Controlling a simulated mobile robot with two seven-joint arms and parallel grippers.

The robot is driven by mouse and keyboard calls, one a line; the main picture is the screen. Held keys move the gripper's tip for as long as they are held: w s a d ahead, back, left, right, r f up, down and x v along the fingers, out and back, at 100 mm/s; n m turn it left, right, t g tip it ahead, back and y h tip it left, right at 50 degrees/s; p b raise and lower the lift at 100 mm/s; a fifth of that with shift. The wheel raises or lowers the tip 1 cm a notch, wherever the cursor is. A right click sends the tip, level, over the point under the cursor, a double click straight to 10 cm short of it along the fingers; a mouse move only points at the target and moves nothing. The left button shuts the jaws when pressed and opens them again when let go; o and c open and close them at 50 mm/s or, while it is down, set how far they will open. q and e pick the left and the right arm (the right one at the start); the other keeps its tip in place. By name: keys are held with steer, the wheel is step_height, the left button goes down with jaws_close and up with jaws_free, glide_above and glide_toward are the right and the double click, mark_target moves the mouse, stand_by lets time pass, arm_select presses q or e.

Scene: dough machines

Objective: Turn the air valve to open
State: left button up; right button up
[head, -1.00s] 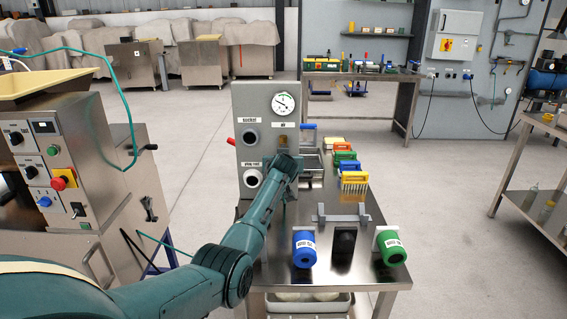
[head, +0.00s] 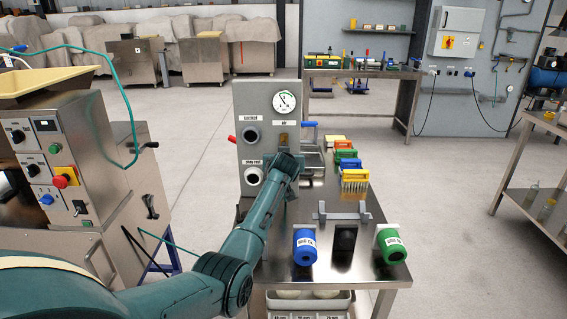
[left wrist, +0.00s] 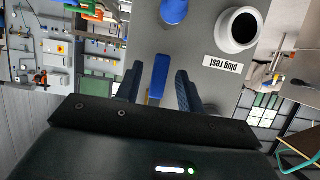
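The grey panel (head: 246,102) stands at the left end of the steel table, with a round white gauge (head: 284,102) at its top right. A small brass-coloured fitting (head: 283,138) shows below the gauge. My left gripper (head: 284,160) is in front of the panel's lower right and hides part of it. In the left wrist view, a blue lever (left wrist: 157,80) on the panel lies between the fingers of my left gripper (left wrist: 158,88). The fingers are apart, with a gap on each side of the lever. My right gripper is out of view.
The panel has a "plug rest" socket (head: 254,175) and another socket (head: 252,135) above it. Coloured brushes (head: 351,172) lie to the right. A control cabinet (head: 75,190) stands left.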

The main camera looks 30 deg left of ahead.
arm_select(q)
steer(key=v, duration=1.1)
steer(key=shift+s+r, duration=0.2)
steer(key=shift+s, duration=0.05)
steer(key=shift+d+f, duration=0.1)
steer(key=shift+d, duration=0.05)
stand_by(0.3)
